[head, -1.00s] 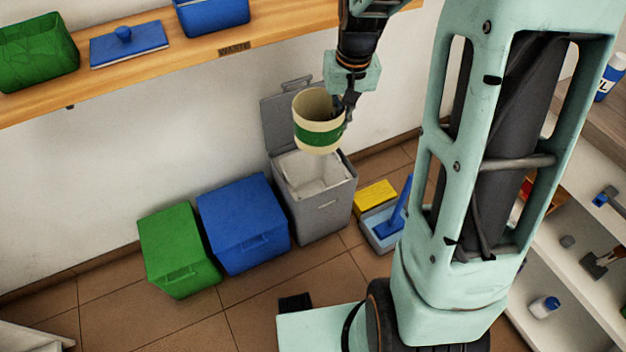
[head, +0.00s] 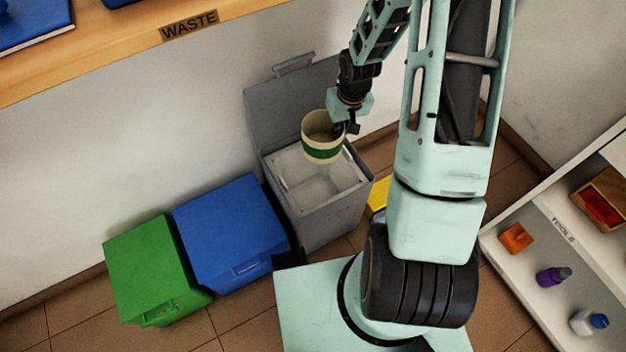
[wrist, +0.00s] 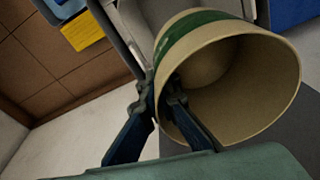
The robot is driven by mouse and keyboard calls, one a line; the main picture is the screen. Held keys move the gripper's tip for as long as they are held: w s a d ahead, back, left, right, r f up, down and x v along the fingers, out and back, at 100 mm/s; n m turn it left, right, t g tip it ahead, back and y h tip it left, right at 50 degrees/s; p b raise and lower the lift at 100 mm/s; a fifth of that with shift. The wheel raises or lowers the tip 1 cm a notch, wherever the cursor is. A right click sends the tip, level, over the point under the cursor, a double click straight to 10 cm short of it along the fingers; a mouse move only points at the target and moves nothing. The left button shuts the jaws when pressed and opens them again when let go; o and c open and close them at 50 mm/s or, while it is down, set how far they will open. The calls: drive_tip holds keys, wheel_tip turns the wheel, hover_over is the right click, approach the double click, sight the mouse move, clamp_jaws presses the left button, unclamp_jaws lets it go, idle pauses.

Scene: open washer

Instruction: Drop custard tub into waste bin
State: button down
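The custard tub (head: 322,137) is a cream cup with a green band, open end up and slightly tilted in the head view. My gripper (head: 345,128) is shut on its rim wall at the right side. In the wrist view the tub (wrist: 240,85) looks empty, and my gripper (wrist: 165,95) has one finger inside and one outside its wall. The waste bin (head: 325,222) is grey with its lid (head: 290,105) raised at the back and a pale liner inside. The tub is over the right back part of the bin's opening, hiding some of the rim.
A blue bin (head: 232,235) and a green bin (head: 157,270) stand closed to the left. A wooden shelf (head: 120,50) with a WASTE label runs above. A yellow item (head: 378,195) is at the right of the bin, and a white tool shelf (head: 540,262) stands further right.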

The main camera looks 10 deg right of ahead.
wheel_tip(320, 180, down, 6)
drive_tip(key=b, duration=0.4)
drive_tip(key=shift+f+b, duration=0.15)
drive_tip(key=shift+b, duration=0.25)
drive_tip(key=c, duration=2.7)
unclamp_jaws()
drive_tip(key=o, duration=0.6)
drive_tip(key=r, duration=0.4)
drive_tip(key=s+r, duration=0.1)
drive_tip(key=r, duration=0.7)
drive_tip(key=shift+s+d, duration=0.25)
drive_tip(key=shift+s, duration=0.1)
drive_tip(key=shift+w, duration=0.1)
